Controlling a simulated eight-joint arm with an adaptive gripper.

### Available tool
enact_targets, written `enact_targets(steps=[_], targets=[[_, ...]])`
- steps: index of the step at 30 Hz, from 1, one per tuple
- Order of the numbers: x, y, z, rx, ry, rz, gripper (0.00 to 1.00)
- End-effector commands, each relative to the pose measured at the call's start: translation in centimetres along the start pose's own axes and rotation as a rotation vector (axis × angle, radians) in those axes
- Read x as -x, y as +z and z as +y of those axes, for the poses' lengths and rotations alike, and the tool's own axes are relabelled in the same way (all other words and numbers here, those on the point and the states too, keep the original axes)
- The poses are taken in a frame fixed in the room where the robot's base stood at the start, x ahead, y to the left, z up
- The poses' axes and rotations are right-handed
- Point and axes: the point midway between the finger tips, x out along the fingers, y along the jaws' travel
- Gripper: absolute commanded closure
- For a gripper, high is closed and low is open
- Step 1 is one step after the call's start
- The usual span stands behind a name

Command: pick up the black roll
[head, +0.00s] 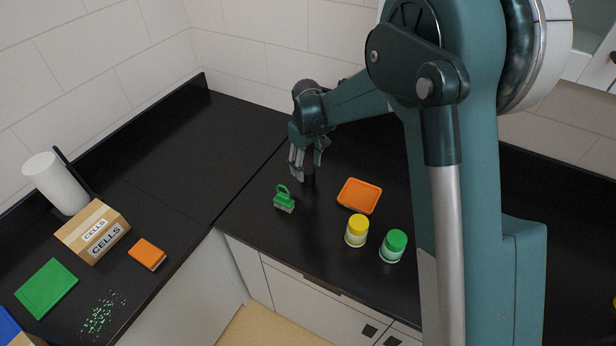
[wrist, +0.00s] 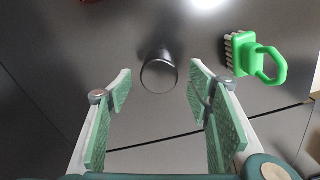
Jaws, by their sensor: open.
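The black roll (wrist: 158,76) shows in the wrist view as a dark cylinder with a round end towards me, seemingly upright on the black counter. It lies ahead of and between the green-padded fingers of my gripper (wrist: 160,95), which are spread open and empty, with a gap on both sides. In the head view my gripper (head: 308,160) points down over the counter. The roll (head: 308,174) shows there only as a dark shape by the fingertips, hard to tell from the black surface and partly hidden.
A green brush (head: 284,200) lies close by; it also shows in the wrist view (wrist: 254,55). An orange tray (head: 360,195), a yellow-lidded jar (head: 356,231) and a green-lidded jar (head: 394,246) stand nearby. The left counter holds a CELLS box (head: 92,231) and a paper roll (head: 56,184).

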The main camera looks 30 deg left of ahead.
Motion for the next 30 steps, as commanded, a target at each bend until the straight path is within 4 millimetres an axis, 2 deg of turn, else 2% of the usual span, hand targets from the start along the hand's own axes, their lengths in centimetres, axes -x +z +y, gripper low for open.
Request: enact_targets(steps=[8,21,30], targets=[[-0.6,0.0,0.0,0.0,0.0,0.0,0.49],[-4.8,0.1,0.1,0.0,0.0,0.001,0.49],[-5.2,0.2,0.1,0.0,0.0,0.001,0.49]])
